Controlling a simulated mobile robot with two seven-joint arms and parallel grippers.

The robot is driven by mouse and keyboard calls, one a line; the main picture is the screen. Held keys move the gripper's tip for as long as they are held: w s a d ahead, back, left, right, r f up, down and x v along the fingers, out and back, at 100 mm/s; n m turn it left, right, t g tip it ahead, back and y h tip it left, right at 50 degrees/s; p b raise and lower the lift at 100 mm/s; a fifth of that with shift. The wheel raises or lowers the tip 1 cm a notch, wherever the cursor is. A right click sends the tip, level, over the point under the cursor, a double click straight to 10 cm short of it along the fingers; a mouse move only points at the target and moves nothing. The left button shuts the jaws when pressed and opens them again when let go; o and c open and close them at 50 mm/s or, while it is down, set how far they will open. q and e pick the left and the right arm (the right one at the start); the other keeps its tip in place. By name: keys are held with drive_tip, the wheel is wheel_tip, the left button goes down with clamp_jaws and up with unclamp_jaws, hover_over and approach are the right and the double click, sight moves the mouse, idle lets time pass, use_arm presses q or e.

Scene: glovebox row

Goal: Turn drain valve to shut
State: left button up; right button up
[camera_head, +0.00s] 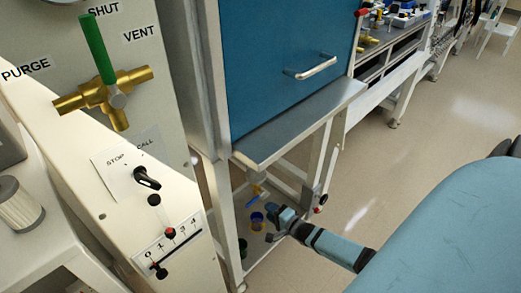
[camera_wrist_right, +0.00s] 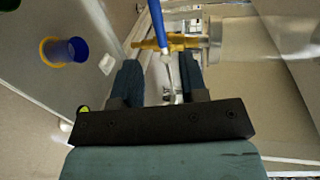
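The drain valve, a brass body (camera_wrist_right: 146,44) with a blue lever (camera_wrist_right: 157,18), sits just beyond my right fingertips in the right wrist view. The lever crosses the brass pipe. In the head view the blue lever (camera_head: 257,191) hangs small under the glovebox. My right gripper (camera_wrist_right: 160,64) is open, its two dark fingers apart on either side of the valve's line of sight. Whether the lever's end lies between the fingertips I cannot tell. In the head view the right gripper (camera_head: 279,222) is low, right of and below the lever. My left gripper is out of view.
The blue glovebox front (camera_head: 285,65) and its grey ledge (camera_head: 300,128) stand above the valve. White frame legs surround it. A blue and yellow cup (camera_wrist_right: 64,50) is below. A panel with a green-handled brass valve (camera_head: 98,48) stands at left. Open floor (camera_head: 390,180) lies right.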

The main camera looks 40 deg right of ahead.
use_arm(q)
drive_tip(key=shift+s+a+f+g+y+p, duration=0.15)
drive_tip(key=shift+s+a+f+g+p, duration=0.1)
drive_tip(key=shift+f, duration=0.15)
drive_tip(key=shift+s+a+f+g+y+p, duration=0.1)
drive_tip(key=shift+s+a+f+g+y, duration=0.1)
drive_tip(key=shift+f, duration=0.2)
use_arm(e)
drive_tip(key=shift+v, duration=2.2)
